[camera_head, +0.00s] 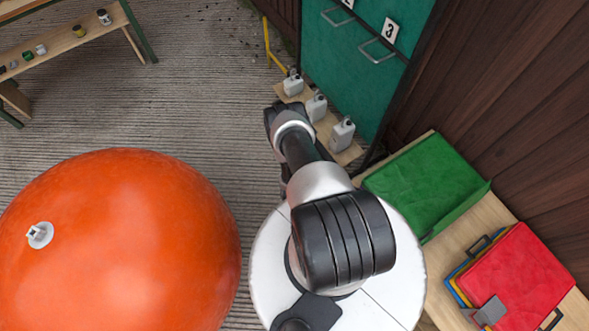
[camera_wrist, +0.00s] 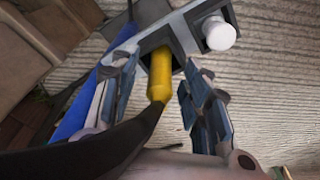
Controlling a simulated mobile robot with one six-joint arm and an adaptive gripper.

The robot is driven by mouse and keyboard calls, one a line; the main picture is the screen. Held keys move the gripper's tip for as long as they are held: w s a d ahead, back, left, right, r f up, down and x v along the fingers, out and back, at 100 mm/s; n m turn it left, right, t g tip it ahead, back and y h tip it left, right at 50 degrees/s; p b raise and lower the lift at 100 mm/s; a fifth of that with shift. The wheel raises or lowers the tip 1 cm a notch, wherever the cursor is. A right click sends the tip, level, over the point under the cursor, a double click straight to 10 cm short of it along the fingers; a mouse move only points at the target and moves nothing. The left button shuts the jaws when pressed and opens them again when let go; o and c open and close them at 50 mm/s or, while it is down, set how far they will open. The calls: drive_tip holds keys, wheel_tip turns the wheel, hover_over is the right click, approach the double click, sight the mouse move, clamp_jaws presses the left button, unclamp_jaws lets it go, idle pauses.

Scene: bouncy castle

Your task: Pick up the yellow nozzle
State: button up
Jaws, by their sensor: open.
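The yellow nozzle (camera_wrist: 159,78) shows in the wrist view as a short yellow cylinder. Its upper end meets a grey square-sided holder (camera_wrist: 188,33), and a black curved piece adjoins its lower end. My gripper (camera_wrist: 160,68) is open, with one finger on the left of the nozzle and one on the right in the picture. Gaps show between the nozzle and both fingers. I cannot tell how far the fingers are from it in depth. In the head view my arm hides the gripper, and I cannot make out the nozzle there.
A white round cap (camera_wrist: 218,33) sits on the holder beside the nozzle. In the head view, a big orange ball (camera_head: 120,245) fills the lower left. White canisters (camera_head: 342,134) stand by a teal cabinet (camera_head: 350,60). Green (camera_head: 428,185) and red (camera_head: 515,280) cases lie at right.

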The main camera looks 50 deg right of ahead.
drive_tip(key=shift+c, duration=0.3)
clamp_jaws()
idle(0.3)
